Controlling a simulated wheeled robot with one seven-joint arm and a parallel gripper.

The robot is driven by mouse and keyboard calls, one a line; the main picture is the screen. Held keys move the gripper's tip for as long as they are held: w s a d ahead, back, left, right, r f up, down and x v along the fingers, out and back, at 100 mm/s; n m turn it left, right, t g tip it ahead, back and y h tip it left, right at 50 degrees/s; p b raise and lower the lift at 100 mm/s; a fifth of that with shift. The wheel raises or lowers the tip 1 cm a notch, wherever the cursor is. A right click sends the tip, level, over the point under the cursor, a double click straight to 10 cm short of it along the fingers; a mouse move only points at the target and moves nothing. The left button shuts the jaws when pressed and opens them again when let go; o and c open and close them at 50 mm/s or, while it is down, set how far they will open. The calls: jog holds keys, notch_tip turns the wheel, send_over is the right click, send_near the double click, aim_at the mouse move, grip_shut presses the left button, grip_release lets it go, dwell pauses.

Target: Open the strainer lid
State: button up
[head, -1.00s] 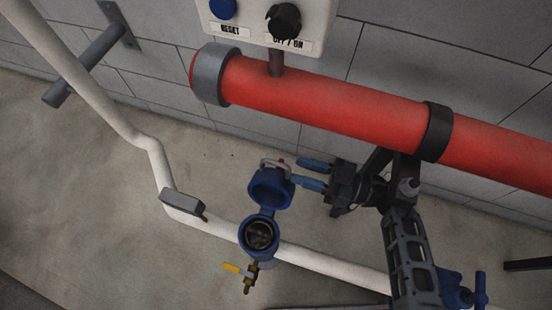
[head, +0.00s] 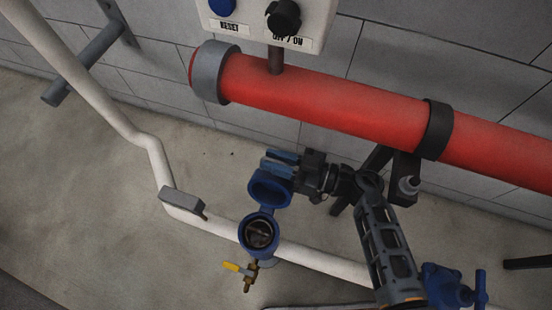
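The strainer (head: 259,234) is a round blue fitting on the white pipe, and its dark inside shows from above. Its blue lid (head: 270,188) stands raised on the hinge at the far side of the opening. My gripper (head: 268,161) is just beyond the lid's upper edge, coming in from the right. Its two blue fingers look apart, with a narrow gap between them. The pale handle at the lid's top is hidden around the fingers. I cannot tell whether the fingers touch the lid.
A thick red pipe (head: 330,105) runs along the wall above my arm. A control box (head: 270,22) hangs over it. A small valve with a yellow handle (head: 233,267) sits below the strainer. A blue valve (head: 448,287) is at the lower right.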

grip_shut()
jog(key=shift+s+a+r+n+p, duration=0.15)
jog(key=shift+s+r+n+p, duration=0.2)
jog(key=shift+p, duration=0.2)
jog(key=s+p, duration=0.1)
jog(key=s+a+n+p, duration=0.1)
jog(key=s, duration=0.1)
jog(key=s+n+p, duration=0.1)
jog(key=s, duration=0.1)
jog(key=shift+a+r+p, duration=0.35)
jog(key=shift+o, duration=1.4)
grip_release()
